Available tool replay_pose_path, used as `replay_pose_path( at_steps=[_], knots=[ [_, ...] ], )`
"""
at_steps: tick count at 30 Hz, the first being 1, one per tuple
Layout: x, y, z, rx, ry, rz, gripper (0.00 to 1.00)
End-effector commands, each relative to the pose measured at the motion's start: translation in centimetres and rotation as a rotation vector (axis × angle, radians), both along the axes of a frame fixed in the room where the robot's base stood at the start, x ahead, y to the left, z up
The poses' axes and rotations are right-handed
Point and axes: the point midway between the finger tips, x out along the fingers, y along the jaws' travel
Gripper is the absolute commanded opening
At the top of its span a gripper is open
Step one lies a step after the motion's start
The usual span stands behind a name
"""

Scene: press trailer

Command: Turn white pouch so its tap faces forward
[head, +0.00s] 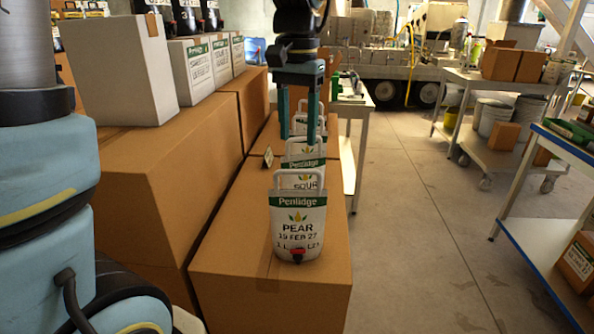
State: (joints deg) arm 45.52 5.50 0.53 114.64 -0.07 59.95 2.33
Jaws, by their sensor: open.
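The nearest white pouch (298,222) stands upright on a cardboard box (240,268). It has a green Penlidge band, the word PEAR, a white loop handle on top and a red and black tap (297,256) low on its front, on the side toward the camera. More white pouches (303,178) stand in a row behind it; one reads SOUR, and their lower parts are hidden. My gripper (297,140) hangs from above with its two fingers apart, pointing down over the pouches behind the PEAR one. It looks empty; whether it touches a pouch I cannot tell.
Taller cardboard boxes (165,165) stand left of the row, with white cartons (192,72) on top. A white table (360,103) is behind on the right. The floor (420,215) to the right is clear, up to grey carts.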

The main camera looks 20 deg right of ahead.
Motion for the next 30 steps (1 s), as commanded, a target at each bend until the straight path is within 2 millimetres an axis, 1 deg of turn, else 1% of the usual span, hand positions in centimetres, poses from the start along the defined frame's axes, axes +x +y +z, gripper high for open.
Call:
replay_pose_path(
  at_steps=[3,22,23,24,30],
  knots=[
    [0.0,0.0,-0.2,-0.002,-0.001,-0.168,0.55],
    [0.1,0.0,-0.2,-0.002,-0.002,-1.072,0.55],
    [0.0,0.0,-0.9,-0.001,0.000,-1.097,0.55],
    [0.0,0.0,-2.2,-0.001,0.001,-1.089,0.55],
    [0.0,0.1,-6.0,-0.001,0.000,-1.085,0.55]
  ],
)
